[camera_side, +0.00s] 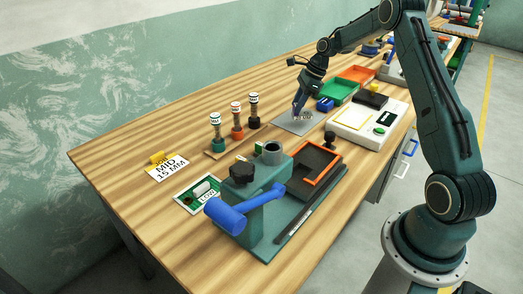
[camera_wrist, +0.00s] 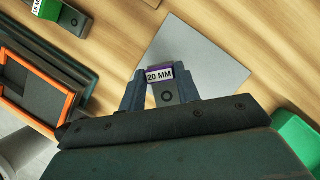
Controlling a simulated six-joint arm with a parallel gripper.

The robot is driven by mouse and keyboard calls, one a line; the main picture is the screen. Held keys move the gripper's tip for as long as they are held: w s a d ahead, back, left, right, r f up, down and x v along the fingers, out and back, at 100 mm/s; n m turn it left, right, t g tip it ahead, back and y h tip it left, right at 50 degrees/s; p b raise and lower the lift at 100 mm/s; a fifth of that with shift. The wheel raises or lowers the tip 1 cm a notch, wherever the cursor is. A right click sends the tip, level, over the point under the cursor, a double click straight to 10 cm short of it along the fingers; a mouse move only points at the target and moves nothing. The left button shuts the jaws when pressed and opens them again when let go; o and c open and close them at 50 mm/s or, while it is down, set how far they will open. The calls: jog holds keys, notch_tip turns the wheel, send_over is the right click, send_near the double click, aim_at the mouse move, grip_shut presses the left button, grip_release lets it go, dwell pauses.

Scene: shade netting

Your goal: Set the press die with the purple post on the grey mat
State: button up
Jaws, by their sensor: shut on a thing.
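My gripper (camera_wrist: 158,85) is shut on the press die (camera_wrist: 166,94), a grey block with a purple part and a "20 MM" label, in the wrist view. Most of the die is hidden between the fingers and behind the wrist. The grey mat (camera_wrist: 205,62) lies under and just beyond the die. I cannot tell whether the die touches the mat.
A press with a blue lever (camera_side: 232,212) and an orange-rimmed tray (camera_side: 322,170) stand in front. Three "BELT" stamps (camera_side: 236,128) stand left of the mat. A blue block (camera_side: 325,104), a green tray (camera_side: 338,92) and a white device (camera_side: 352,130) are close on the right.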

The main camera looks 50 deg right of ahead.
aim_at(310, 113)
jog(key=shift+f, duration=1.5)
jog(key=shift+f, duration=0.2)
jog(key=o, duration=1.1)
jog(key=shift+r, duration=0.15)
jog(key=v, duration=1.2)
